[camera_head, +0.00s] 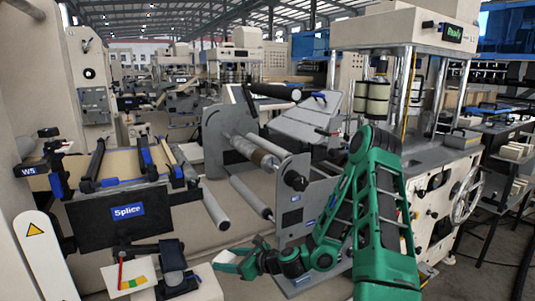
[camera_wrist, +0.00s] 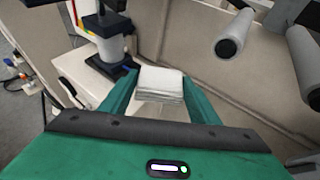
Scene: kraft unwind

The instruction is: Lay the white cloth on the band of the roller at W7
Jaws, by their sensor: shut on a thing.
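My gripper (camera_head: 240,261) is low in front of the machine in the head view, with its fingers toward the left. It is shut on the white cloth (camera_head: 226,259), a folded pad that also shows between the green fingers in the wrist view (camera_wrist: 161,82). A grey roller with a tan band (camera_head: 265,160) spans the grey side plates, above and behind my gripper, apart from the cloth. I cannot read a W7 label on it. Two plain grey rollers, one on the left (camera_head: 216,210) and one in the middle (camera_head: 251,195), sit lower down.
A splice table (camera_head: 110,212) with a W5 sign (camera_head: 29,171) is at the left. A small stand with a coloured gauge card (camera_head: 127,279) is just left of my gripper. A grey side plate (camera_head: 293,195) stands between my arm and the rollers. Roller ends (camera_wrist: 232,38) show at the wrist view's upper right.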

